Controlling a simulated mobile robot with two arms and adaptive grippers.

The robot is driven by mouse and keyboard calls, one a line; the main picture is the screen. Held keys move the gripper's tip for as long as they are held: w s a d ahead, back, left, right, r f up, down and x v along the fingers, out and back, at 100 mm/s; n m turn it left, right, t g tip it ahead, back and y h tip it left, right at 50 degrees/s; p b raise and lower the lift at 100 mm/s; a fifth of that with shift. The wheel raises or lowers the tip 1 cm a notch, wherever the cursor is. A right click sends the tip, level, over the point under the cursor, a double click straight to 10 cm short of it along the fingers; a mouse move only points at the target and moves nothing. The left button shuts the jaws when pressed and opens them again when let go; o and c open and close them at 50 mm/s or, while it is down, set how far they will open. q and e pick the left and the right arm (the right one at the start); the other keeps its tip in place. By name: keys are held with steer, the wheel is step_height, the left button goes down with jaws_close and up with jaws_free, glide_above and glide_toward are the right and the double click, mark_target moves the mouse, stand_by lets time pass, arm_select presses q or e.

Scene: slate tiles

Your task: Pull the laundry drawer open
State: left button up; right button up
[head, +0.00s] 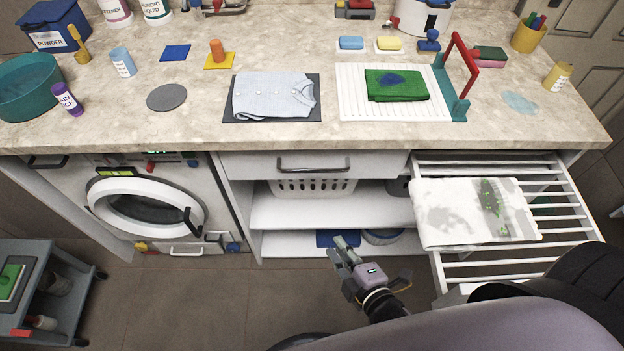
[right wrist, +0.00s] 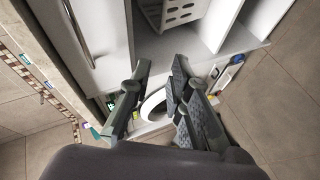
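The laundry drawer (head: 240,165) is a white front under the middle of the counter. It looks shut. Its metal bar handle (head: 313,168) is on the front, and the handle (right wrist: 78,28) also shows at the upper left of the right wrist view. My right gripper (head: 343,246) is below and in front of the drawer, apart from the handle. In the right wrist view the gripper (right wrist: 160,68) has its fingers apart with nothing between them. My left gripper is not in view.
A pulled-out drying rack (head: 560,190) with a patterned cloth (head: 460,212) stands to the right. A washing machine (head: 150,205) is at the left, and a grey cart (head: 75,255) is at the lower left. Open shelves (head: 290,210) with a white basket (head: 330,188) lie under the drawer.

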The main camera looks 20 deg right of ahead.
step_height(320, 180, up, 10)
steer(key=w+n+t+b, duration=0.1)
steer(key=w+n+t, duration=0.1)
steer(key=t, duration=0.1)
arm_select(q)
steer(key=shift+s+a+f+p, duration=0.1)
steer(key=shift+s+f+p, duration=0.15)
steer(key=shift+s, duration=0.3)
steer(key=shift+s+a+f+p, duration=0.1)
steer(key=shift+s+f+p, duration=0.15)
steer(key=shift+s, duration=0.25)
arm_select(e)
glide_toward(312, 169)
steer(key=shift+g, duration=0.3)
steer(key=x, duration=1)
steer(key=shift+f, duration=0.1)
steer(key=shift+c, duration=0.3)
jaws_close()
